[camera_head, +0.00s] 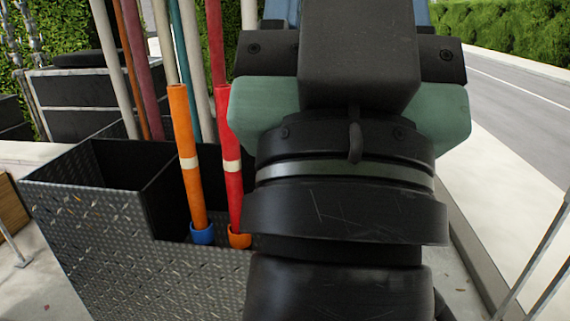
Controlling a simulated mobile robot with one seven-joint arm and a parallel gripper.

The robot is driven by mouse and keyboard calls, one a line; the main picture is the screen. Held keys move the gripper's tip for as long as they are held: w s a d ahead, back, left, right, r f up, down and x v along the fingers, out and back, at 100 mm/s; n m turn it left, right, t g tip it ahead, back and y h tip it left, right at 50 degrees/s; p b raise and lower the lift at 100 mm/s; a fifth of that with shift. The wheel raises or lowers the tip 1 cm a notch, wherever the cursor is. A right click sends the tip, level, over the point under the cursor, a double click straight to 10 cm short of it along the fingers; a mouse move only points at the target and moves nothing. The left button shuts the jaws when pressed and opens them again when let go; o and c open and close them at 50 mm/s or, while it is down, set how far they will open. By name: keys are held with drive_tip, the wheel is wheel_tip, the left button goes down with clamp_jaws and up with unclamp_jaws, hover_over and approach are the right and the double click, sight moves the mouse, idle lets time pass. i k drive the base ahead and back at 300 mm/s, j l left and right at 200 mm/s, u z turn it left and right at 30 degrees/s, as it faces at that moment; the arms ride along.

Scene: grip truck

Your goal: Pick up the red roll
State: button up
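The red roll (233,150) is a long, thin red tube with a pale band. It stands nearly upright in the diamond-plate metal box (120,225), with an orange cap at its lower end. My gripper (358,55) shows only from behind, as a dark and green body at the end of my arm, just right of the red roll. Its fingertips are hidden, so I cannot see whether it is open or shut. No contact with the red roll shows.
An orange roll (186,150) with a blue cap stands close left of the red one. Several thin poles (140,70) lean behind them. Dark crates (80,95) stand at the back left. A road (520,95) and pale pavement lie at right.

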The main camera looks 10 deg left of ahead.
sight(230, 147)
drive_tip(key=i+j+z, duration=0.1)
drive_tip(key=j, duration=0.3)
drive_tip(key=i+j, duration=0.1)
drive_tip(key=j, duration=0.3)
drive_tip(key=i+j+z, duration=0.15)
drive_tip(key=j, duration=0.25)
drive_tip(key=i+j+z, duration=0.1)
drive_tip(key=j, duration=0.3)
drive_tip(key=i+j, duration=0.2)
drive_tip(key=j, duration=0.2)
drive_tip(key=i+j+z, duration=0.15)
drive_tip(key=j, duration=0.2)
drive_tip(key=i+j+z, duration=0.1)
drive_tip(key=j, duration=0.3)
drive_tip(key=i+j, duration=0.15)
drive_tip(key=j, duration=0.3)
drive_tip(key=z, duration=0.05)
